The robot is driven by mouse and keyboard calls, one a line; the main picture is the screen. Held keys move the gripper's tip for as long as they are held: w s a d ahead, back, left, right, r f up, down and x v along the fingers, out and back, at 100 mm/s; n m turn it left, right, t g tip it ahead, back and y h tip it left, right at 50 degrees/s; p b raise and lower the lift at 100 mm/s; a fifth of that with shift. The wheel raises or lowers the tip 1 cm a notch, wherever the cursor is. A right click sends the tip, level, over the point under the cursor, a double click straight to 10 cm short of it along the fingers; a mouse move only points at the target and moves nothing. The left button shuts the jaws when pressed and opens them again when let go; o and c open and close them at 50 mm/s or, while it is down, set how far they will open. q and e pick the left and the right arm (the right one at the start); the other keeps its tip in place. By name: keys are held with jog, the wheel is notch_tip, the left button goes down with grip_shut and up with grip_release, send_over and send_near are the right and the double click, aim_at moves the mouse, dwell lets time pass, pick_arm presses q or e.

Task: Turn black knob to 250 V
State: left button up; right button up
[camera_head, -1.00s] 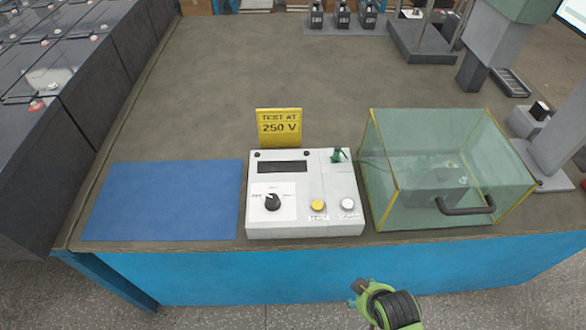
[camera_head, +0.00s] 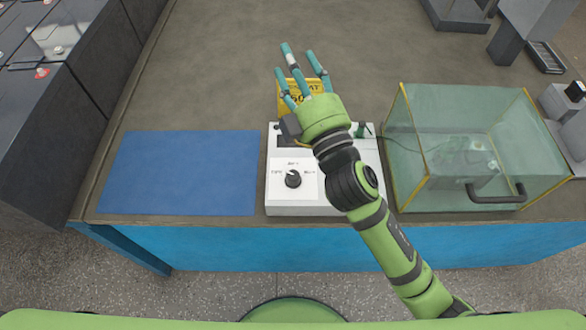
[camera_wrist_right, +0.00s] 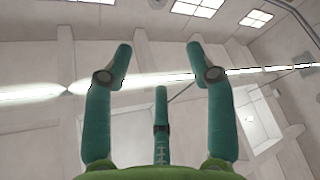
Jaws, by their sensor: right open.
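The black knob (camera_head: 293,179) sits on the front left of the white tester box (camera_head: 277,203), on a white dial plate with small labels I cannot read clearly. My right gripper (camera_head: 300,72) is open and empty, raised above the back of the box, fingers pointing away from the knob. It hides much of the yellow sign (camera_head: 284,100) behind the box. In the right wrist view the three fingers (camera_wrist_right: 161,75) are spread, with only ceiling behind them. My right forearm covers the right part of the box. My left gripper is not in view.
A blue mat (camera_head: 185,172) lies left of the box. A clear yellow-edged case (camera_head: 445,150) with a dark handle stands close on the right, with a cable running to the box. The table's front edge (camera_head: 330,220) is just before the box. The tabletop behind is largely clear.

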jog(key=s+a+r+n+g+y, duration=0.35)
jog(key=a+n+y, duration=0.25)
jog(key=n, duration=0.2)
jog(key=s+a+r+n+g+y, duration=0.35)
jog(key=a+n+g+y, duration=0.2)
jog(key=n, duration=0.25)
jog(key=s+a+f+n+g, duration=0.4)
jog(key=s+a+n+g, duration=0.4)
jog(key=n+g, duration=0.5)
jog(key=n+t+h, duration=0.2)
jog(key=n+h, duration=0.8)
jog(key=h, duration=1)
send_over(293, 175)
notch_tip(293, 175, down, 21)
jog(key=shift+w+d+f, duration=0.1)
notch_tip(293, 175, down, 6)
jog(key=shift+r+p, duration=0.25)
jog(key=shift+p, duration=0.7)
jog(key=shift+f, duration=0.6)
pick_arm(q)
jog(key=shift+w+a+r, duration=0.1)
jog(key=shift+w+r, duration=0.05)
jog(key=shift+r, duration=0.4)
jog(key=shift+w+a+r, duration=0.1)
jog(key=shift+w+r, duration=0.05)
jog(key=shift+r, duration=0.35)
